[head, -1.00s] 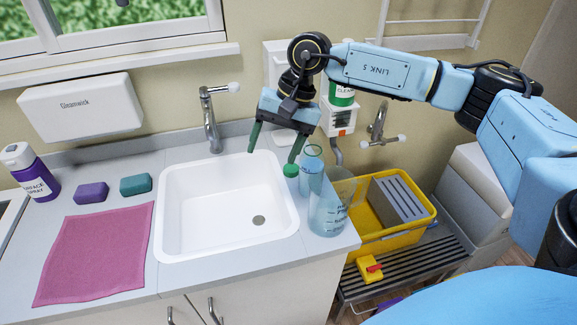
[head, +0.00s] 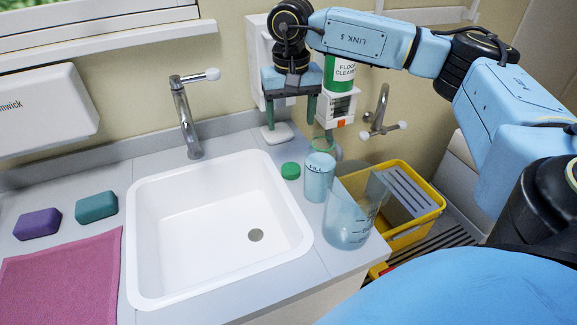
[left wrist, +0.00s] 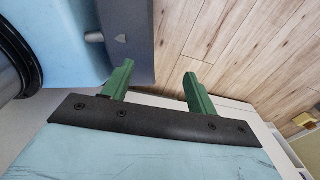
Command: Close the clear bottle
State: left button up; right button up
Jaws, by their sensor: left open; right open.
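The clear bottle (head: 318,180) stands upright on the counter right of the sink. Its neck is open at the top, and it holds pale blue contents. A green cap (head: 290,171) lies on the counter just left of the bottle, apart from it. My right gripper (head: 291,124) is open and empty, fingers pointing down, above and behind the cap and bottle, near the wall. My left gripper is outside the head view. In the left wrist view my left gripper (left wrist: 157,70) is open with nothing between its green fingers, and wood floor shows beyond.
A clear measuring jug (head: 350,218) stands close in front of the bottle, near the counter's right edge. The white sink (head: 190,210) is to the left. A floor cleaner bottle (head: 338,78) hangs on the wall behind. A yellow crate (head: 395,238) sits lower right.

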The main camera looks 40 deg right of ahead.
send_over(291, 168)
jog(key=f, duration=0.8)
jog(key=shift+w+d+f+b, duration=0.1)
jog(key=shift+w+b, duration=0.2)
jog(key=shift+b, duration=0.1)
jog(key=shift+s+f, duration=0.15)
jog(key=shift+f, duration=1.2)
jog(key=shift+s+f, duration=0.1)
jog(key=shift+f, duration=1.2)
jog(key=c, duration=1)
